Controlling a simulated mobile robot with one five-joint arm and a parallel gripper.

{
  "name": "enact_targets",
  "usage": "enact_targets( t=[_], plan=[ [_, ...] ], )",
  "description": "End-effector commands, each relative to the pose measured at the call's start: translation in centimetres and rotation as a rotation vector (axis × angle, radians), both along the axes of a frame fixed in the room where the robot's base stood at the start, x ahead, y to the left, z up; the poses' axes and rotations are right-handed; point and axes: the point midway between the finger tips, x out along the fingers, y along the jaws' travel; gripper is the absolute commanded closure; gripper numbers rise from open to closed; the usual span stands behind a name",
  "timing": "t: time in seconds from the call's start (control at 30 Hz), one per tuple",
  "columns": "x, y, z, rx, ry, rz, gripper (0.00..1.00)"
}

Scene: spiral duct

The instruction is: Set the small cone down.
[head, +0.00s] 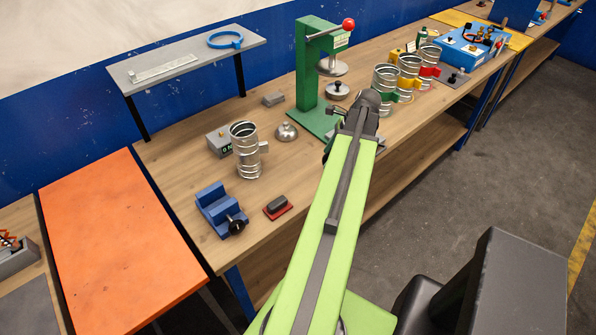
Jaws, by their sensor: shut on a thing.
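My arm reaches forward over the wooden bench, and my gripper (339,112) is at its far end, in front of the green press. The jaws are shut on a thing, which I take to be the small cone. My wrist and arm hide most of it, so its shape and its height above the bench cannot be told. A silver cone-like piece with a knob (286,132) stands on the bench to the left of the gripper. Another silver piece with a dark knob (337,90) is just behind the gripper.
The green press (308,75) has a red-balled lever. A ribbed metal duct (246,152) stands left, near a blue vise (220,209) and a dark block on a red base (278,207). Several ducts with coloured clamps (385,82) stand right. Bare bench lies left of my arm.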

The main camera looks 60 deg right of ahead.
Motion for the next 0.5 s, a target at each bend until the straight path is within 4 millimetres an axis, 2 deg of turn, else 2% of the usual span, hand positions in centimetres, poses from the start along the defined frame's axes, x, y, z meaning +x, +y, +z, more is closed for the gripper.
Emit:
enact_targets(
  t=[0.07, 0.3, 0.37, 0.5],
  plan=[
    [-0.3, -0.3, 0.6, 0.0, 0.0, -0.005, 0.95],
    [-0.1, -2.0, 5.4, 0.0, -0.001, -0.016, 0.95],
    [-0.1, -2.1, 5.3, -0.001, -0.001, -0.018, 0.95],
    [0.7, -1.4, 3.7, -0.001, -0.001, -0.018, 0.95]
  ],
)
